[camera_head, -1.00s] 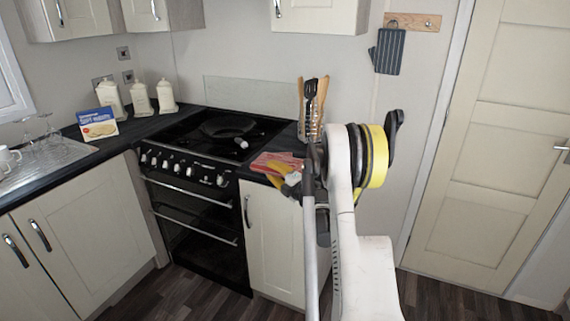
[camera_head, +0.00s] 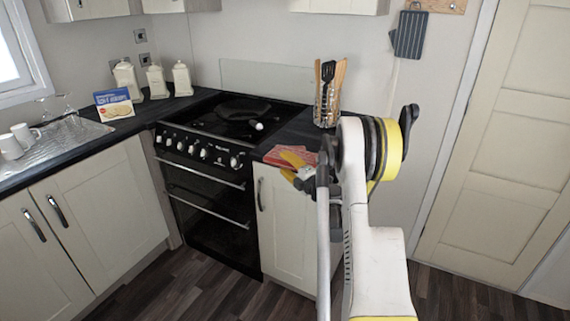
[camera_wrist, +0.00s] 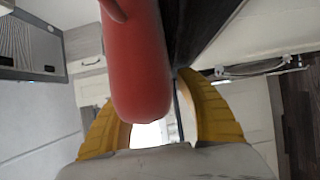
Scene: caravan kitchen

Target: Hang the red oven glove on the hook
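The red oven glove (camera_head: 297,154) lies on the worktop right of the hob, at its front edge. In the wrist view its rounded red end (camera_wrist: 140,65) fills the middle and covers part of the left finger. My gripper (camera_head: 291,167) is at the glove, its yellow fingers partly over it. In the wrist view my gripper (camera_wrist: 152,105) looks open, with the fingers spread apart and a gap between glove and right finger; contact is hard to tell. The wooden hook rail (camera_head: 440,3) is on the wall at the top right, cut off by the picture edge.
A dark grey glove or pad (camera_head: 410,34) hangs from the rail. A utensil holder (camera_head: 325,103) stands on the worktop behind the red glove. The black hob (camera_head: 225,118) with a pan is to the left. A cream door (camera_head: 505,150) is at the right.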

